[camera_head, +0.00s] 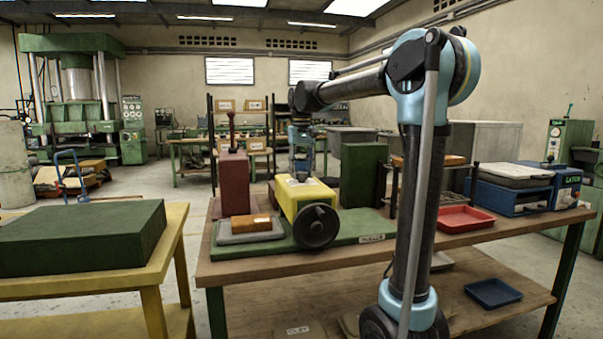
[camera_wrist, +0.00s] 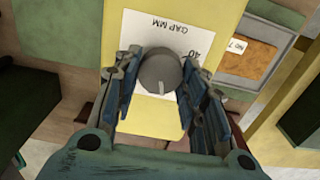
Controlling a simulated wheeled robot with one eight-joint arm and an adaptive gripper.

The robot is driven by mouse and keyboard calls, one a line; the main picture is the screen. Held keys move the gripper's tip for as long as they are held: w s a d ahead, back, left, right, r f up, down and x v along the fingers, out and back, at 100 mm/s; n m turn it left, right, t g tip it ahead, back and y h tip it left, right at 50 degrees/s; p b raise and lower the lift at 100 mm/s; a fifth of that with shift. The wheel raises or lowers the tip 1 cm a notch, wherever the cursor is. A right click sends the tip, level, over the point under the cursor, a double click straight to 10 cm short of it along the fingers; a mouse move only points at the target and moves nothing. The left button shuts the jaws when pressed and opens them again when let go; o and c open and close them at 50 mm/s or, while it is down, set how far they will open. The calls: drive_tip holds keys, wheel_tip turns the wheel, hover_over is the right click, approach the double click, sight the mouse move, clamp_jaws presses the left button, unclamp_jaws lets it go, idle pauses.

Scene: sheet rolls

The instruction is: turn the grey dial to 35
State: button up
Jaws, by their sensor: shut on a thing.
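The grey dial (camera_wrist: 158,70) sits on a white label (camera_wrist: 145,27) on the yellow block (camera_wrist: 120,80). The label reads "GAP MM" upside down, with a 40 at the right side of the dial; other numbers are hidden by my fingers. A pale pointer mark on the dial is toward the bottom of the wrist view. My gripper (camera_wrist: 161,75) is shut on the dial, one blue finger on each side. In the head view, my gripper (camera_head: 301,172) is low over the yellow block (camera_head: 302,196), and the dial cannot be made out.
The block stands on a green base (camera_head: 345,235) with a black handwheel (camera_head: 316,226) in front. An orange-topped grey plate (camera_head: 251,227) and a red post with a lever (camera_head: 233,170) are at its left. A dark green block (camera_head: 363,175) is close on the right.

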sight(302, 172)
drive_tip(key=n, duration=0.4)
drive_tip(key=shift+n, duration=1.8)
drive_tip(key=o, duration=1.1)
drive_tip(key=shift+c, duration=0.2)
drive_tip(key=shift+r, duration=0.1)
wheel_tip(302, 172, up, 12)
